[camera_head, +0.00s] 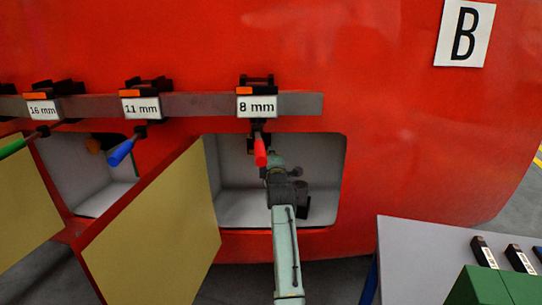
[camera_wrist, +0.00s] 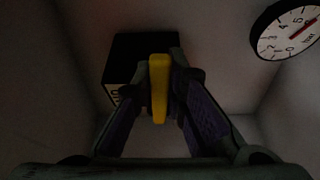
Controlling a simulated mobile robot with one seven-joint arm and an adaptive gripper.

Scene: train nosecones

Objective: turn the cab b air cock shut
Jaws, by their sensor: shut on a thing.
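In the wrist view, a yellow handle (camera_wrist: 159,72) stands upright in the picture in front of a dark block (camera_wrist: 125,60), which carries a partly hidden label. I take it to be the air cock's lever. My gripper (camera_wrist: 160,106) is shut on the yellow handle, one finger on each side. In the head view, my arm reaches into the open recess (camera_head: 235,208) below the 8 mm tag. The handle cannot be made out there. A white sign with a B (camera_head: 464,32) is on the red nose at the upper right.
A round gauge (camera_wrist: 290,32) is at the wrist view's upper right. An open yellowish door (camera_head: 150,240) stands left of the recess. A red-handled tool (camera_head: 260,150) hangs at its top, close to my arm. A grey table (camera_head: 420,260) is at the lower right.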

